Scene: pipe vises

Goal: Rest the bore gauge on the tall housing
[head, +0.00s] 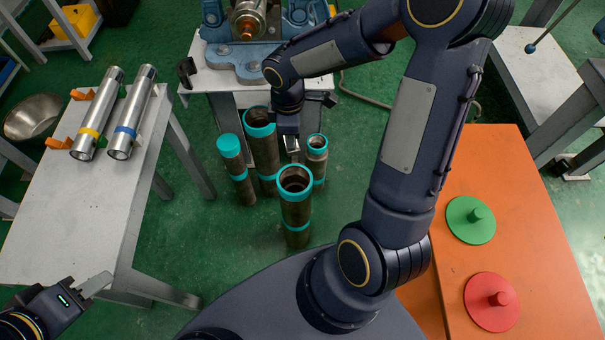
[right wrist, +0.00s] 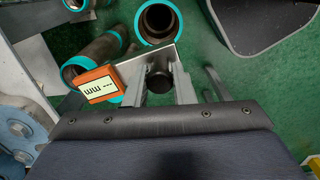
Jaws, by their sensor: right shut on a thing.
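Several brown pipe housings with teal rims stand upright on the green floor. The longest-looking is the back middle one (head: 265,158); the others are the left one (head: 238,170), the front one (head: 296,212) and the right one (head: 317,160). My right gripper (head: 291,145) is over the group, near the back middle and right housings. In the right wrist view it is shut on the bore gauge, which has an orange display box (right wrist: 98,88) and a dark round knob (right wrist: 158,78) between the fingers. An open housing mouth (right wrist: 158,22) lies beyond. My left gripper (head: 97,285) is at the lower left; its opening is unclear.
A grey table (head: 60,215) at left holds two steel tubes (head: 93,118) (head: 135,110) with yellow and blue bands. A blue vise (head: 232,62) stands at the back. An orange table (head: 540,225) at right bears green (head: 465,228) and red (head: 485,308) knobbed discs.

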